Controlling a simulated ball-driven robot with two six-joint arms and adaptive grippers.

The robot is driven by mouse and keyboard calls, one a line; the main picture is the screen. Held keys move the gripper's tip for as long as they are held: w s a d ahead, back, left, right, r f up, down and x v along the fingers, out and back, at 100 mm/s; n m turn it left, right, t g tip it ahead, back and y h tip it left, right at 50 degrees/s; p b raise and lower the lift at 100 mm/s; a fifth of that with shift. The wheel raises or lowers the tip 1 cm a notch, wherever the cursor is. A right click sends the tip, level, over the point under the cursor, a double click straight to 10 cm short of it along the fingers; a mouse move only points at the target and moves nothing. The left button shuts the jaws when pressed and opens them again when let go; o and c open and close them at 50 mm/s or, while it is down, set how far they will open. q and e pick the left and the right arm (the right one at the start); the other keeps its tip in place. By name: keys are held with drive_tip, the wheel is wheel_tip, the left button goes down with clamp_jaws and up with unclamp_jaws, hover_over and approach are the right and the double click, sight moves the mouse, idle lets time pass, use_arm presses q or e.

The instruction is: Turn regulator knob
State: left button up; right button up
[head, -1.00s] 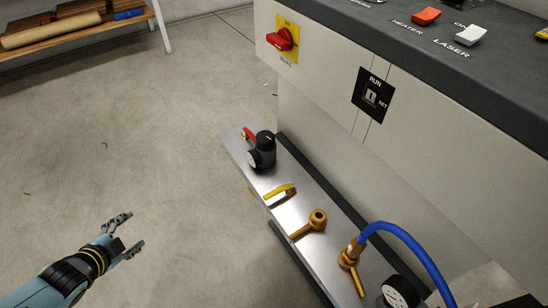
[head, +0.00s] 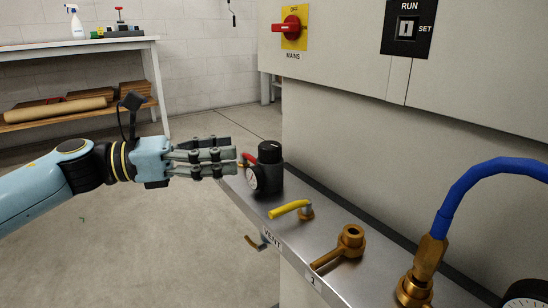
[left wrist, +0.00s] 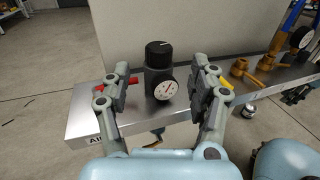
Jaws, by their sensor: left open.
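The regulator is a black body with a ridged black knob (head: 269,152) on top and a white-faced gauge (head: 254,179) on its front. It stands on the far end of a metal shelf (head: 330,225). My left gripper (head: 236,160) is in front of and left of the regulator in the head view. In the left wrist view the knob (left wrist: 158,50) and gauge (left wrist: 165,89) show between the two spread fingers, beyond the fingertips (left wrist: 160,78). The left gripper is open and empty, apart from the knob as far as I can tell. My right gripper is not seen.
A red lever (left wrist: 120,84) sits left of the regulator in the wrist view. A yellow lever (head: 288,208), a brass fitting (head: 350,240) and a blue hose (head: 480,185) stand along the shelf. The white cabinet (head: 340,100) rises behind it. The floor at left is clear.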

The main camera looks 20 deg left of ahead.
sight(270, 144)
use_arm(q)
drive_tip(key=b+x, duration=0.1)
drive_tip(key=x, duration=0.7)
drive_tip(key=shift+w+d, duration=0.15)
drive_tip(key=shift+d, duration=0.05)
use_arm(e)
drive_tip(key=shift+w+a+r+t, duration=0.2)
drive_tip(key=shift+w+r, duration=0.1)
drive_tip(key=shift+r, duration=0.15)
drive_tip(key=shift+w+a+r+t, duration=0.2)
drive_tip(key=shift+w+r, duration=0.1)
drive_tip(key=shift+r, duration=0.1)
use_arm(q)
drive_tip(key=shift+c, duration=0.3)
drive_tip(key=c, duration=1.2)
